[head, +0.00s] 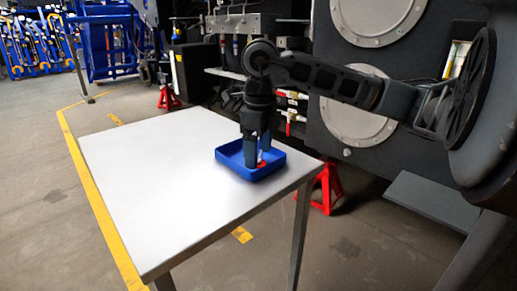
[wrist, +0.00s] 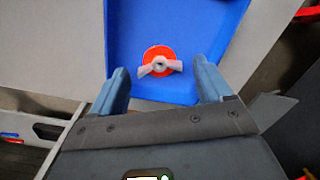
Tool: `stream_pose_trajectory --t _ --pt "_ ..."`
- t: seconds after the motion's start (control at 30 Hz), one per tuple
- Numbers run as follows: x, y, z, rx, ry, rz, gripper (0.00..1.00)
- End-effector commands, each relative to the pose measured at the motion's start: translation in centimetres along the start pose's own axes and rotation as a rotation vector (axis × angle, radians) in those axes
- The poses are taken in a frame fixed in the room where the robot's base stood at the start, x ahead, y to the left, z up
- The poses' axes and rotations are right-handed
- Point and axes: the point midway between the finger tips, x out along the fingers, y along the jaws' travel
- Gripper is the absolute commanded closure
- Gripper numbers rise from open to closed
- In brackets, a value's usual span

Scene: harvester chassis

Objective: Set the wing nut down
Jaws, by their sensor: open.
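The wing nut (wrist: 160,66) has pale wings and a red round base. In the wrist view it lies on the floor of the blue tray (wrist: 175,20), between and a little beyond my fingertips. In the wrist view my gripper (wrist: 163,83) is open, with a gap between each finger and the wing nut.
The white table (head: 150,180) is bare left of the tray. The tray stands near the table's right edge. The dark harvester chassis (head: 395,140) rises behind, with a red jack stand (head: 328,185) beside the table.

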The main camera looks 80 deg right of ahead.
Motion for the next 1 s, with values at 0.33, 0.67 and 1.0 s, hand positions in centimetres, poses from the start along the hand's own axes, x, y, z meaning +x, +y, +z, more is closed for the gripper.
stream_pose_trajectory --t 0.33,0.67,1.0 --pt "-5.4 -0.1 0.0 -0.001 -0.001 -0.005 0.21" --pt "-11.0 0.0 0.0 0.000 0.000 -0.002 0.21" --pt "-12.2 0.0 0.0 0.000 0.000 0.000 0.21"
